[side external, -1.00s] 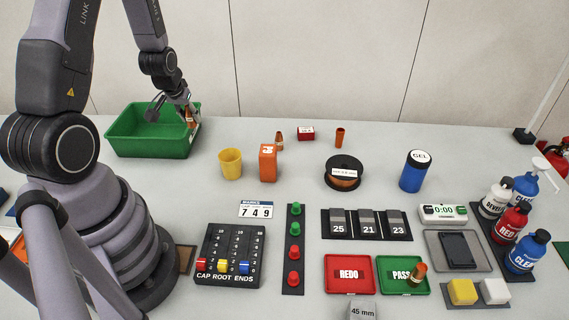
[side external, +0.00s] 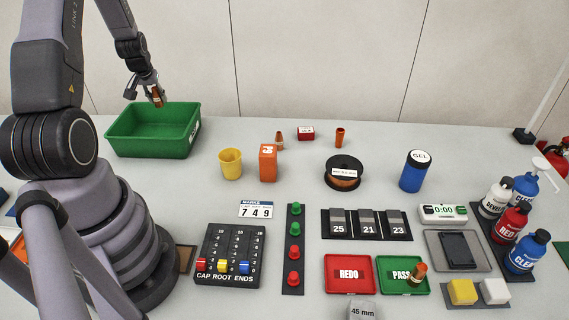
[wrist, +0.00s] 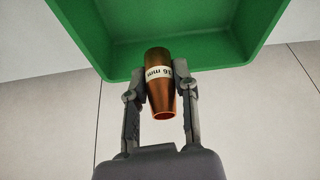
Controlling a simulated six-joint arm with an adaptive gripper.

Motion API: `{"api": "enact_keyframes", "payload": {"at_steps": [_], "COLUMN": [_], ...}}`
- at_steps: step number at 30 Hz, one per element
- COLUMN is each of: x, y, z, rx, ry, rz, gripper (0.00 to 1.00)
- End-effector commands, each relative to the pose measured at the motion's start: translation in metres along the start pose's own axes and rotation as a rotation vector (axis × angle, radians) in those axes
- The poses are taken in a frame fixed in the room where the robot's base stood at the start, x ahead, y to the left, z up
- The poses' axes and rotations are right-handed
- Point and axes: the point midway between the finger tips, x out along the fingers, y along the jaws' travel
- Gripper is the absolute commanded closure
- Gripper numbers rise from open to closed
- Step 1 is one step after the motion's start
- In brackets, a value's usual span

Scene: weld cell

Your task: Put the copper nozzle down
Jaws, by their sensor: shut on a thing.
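My gripper (side external: 156,97) is shut on a copper nozzle (side external: 157,96) and holds it above the far part of the green bin (side external: 150,148). In the wrist view the copper nozzle (wrist: 160,90) sits between both fingers of my gripper (wrist: 160,88), with a white band reading "16 mm". The green bin (wrist: 120,66) shows beyond it there. Another copper nozzle (side external: 279,141) stands on the table near the back, and one more (side external: 418,272) is in the green PASS tray (side external: 390,284).
A yellow cup (side external: 231,164) and an orange box (side external: 268,163) stand right of the bin. A dark spool (side external: 345,172) and a blue GEL container (side external: 414,171) are farther right. A red REDO tray (side external: 349,286) lies in front. Bare table lies between the bin and the cup.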

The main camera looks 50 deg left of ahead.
Motion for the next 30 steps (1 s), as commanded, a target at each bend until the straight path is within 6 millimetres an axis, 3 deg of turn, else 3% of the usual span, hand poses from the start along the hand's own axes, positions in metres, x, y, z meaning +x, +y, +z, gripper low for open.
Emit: {"api": "enact_keyframes", "payload": {"at_steps": [15, 26, 30], "x": [0.073, 0.111, 0.113], "y": [0.001, 0.001, 0.001], "z": [0.031, 0.046, 0.046], "rx": [0.001, 0.001, 0.001], "ry": [-0.001, 0.0, 0.003], "rz": [0.0, 0.0, 0.0], "gripper": [1.0, 1.0, 1.0]}}
